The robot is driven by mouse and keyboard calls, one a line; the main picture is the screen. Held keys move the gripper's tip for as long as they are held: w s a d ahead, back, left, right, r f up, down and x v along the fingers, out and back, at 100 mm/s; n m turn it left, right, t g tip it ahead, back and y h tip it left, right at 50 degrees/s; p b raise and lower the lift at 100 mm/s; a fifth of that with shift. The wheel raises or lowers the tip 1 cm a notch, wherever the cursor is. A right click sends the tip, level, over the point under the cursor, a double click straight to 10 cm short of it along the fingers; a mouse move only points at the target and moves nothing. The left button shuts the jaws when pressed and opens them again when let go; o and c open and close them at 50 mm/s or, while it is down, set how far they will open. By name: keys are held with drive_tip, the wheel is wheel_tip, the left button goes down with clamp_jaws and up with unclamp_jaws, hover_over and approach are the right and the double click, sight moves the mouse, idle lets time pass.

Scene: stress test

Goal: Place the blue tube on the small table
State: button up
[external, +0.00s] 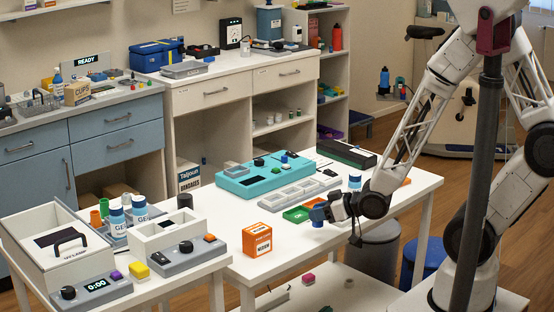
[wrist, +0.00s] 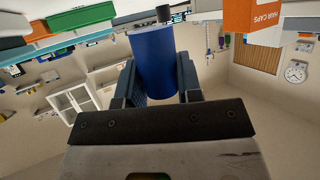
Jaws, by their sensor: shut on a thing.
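The blue tube (wrist: 156,60) is a plain blue cylinder held between the two fingers in the wrist view. My gripper (wrist: 160,80) is shut on it. In the external view the blue tube (external: 318,214) shows small at the end of my gripper (external: 328,210), by the front edge of the long white table (external: 290,222). Whether it touches the table is hard to tell. A smaller white table (external: 205,271) stands at the front left, crowded with devices; I cannot tell whether it is the small table.
An orange box (external: 257,240) stands left of my gripper and also shows in the wrist view (wrist: 252,18). A green tray (external: 297,214), grey trays (external: 290,196) and a turquoise device (external: 262,178) lie behind. A grey bin (external: 376,252) stands on the floor to the right.

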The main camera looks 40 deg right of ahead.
drive_tip(key=shift+w+a, duration=0.2)
drive_tip(key=shift+w, duration=0.45)
drive_tip(key=shift+w+f, duration=0.15)
drive_tip(key=shift+f, duration=1.5)
drive_tip(key=shift+f, duration=0.2)
drive_tip(key=o, duration=0.9)
drive_tip(key=shift+v, duration=3.95)
drive_tip(key=shift+a+r, duration=0.1)
